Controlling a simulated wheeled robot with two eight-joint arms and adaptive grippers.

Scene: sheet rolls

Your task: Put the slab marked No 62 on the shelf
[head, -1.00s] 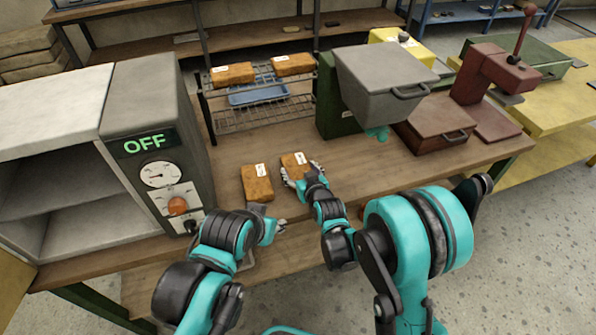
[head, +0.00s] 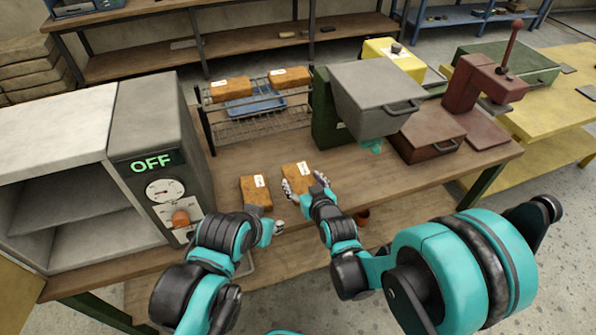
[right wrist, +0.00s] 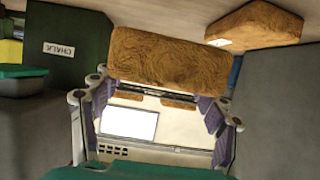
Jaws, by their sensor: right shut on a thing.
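My right gripper (head: 306,188) is shut on a brown slab (head: 297,173) with a small white label at the front of the workbench. In the right wrist view this slab (right wrist: 165,58) sits between the fingers (right wrist: 160,95). I cannot tell whether it is clear of the bench. A second labelled slab (head: 255,191) lies on the bench just left of it. Two more labelled slabs, one left (head: 231,89) and one right (head: 290,77), lie on top of a wire rack (head: 262,127). The label numbers are too small to read. My left gripper (head: 273,230) is by the bench's front edge; its fingers are unclear.
A grey oven-like cabinet reading OFF (head: 150,150) stands at the left. A green machine with a grey hopper (head: 375,95) and a dark red press (head: 470,90) stand at the right. Behind the bench is a long wooden shelf unit (head: 240,50). A blue tray (head: 262,103) is in the rack.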

